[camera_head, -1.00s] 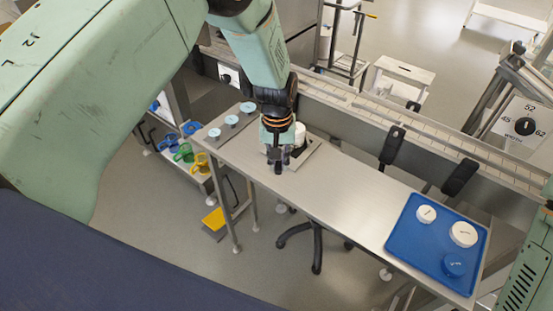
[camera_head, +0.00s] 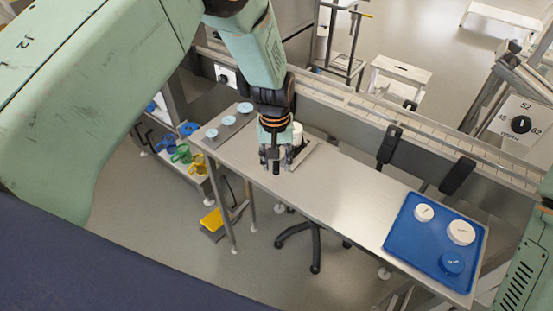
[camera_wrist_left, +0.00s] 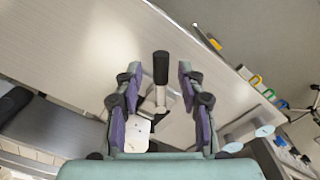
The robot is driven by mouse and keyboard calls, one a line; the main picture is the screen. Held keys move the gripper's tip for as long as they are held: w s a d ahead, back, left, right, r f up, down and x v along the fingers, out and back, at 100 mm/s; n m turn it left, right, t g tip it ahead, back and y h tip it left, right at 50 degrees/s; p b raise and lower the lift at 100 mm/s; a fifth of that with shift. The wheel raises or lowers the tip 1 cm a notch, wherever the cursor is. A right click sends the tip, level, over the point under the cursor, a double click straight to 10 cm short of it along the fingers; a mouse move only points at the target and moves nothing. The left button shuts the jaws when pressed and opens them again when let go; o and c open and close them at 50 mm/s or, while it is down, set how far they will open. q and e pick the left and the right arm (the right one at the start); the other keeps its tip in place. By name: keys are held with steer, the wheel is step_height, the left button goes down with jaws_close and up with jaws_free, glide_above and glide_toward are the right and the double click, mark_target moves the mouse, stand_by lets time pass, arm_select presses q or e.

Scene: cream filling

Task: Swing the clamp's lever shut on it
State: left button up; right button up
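The clamp's lever, with a black handle (camera_head: 276,167), is at the left part of the steel table. In the left wrist view the black handle (camera_wrist_left: 161,67) points away from the palm, on a metal arm. My left gripper (camera_head: 276,158) is above the clamp, one finger on each side of the lever. In the left wrist view its fingers (camera_wrist_left: 158,78) are apart, with gaps beside the handle. A white container (camera_head: 297,134) stands just behind the gripper and is partly hidden. A white surface (camera_wrist_left: 137,133) shows between the finger bases. My right gripper is not in view.
A blue tray (camera_head: 402,238) with white and blue round containers lies at the table's right end. Several pale blue discs (camera_head: 228,120) sit at the left end. A railed conveyor (camera_head: 345,105) runs behind. The table's middle (camera_head: 345,185) is clear.

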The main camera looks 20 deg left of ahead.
mark_target(275, 165)
arm_select(q)
step_height(275, 165, up, 12)
stand_by(0.5)
steer(key=shift+s+a, duration=0.1)
steer(key=shift+a, duration=0.05)
steer(key=s+a+f+m, duration=0.1)
steer(key=s+a+f, duration=0.2)
steer(key=s+f, duration=0.8)
steer(key=s+a+f+m, duration=0.1)
steer(key=s+a+f, duration=0.1)
steer(key=s+f, duration=0.9)
steer(key=s+r+m, duration=0.1)
steer(key=s+r, duration=0.1)
steer(key=s, duration=1.2)
step_height(275, 165, down, 15)
steer(key=w+b, duration=0.1)
steer(key=b, duration=1.4)
steer(key=shift+w+f, duration=0.2)
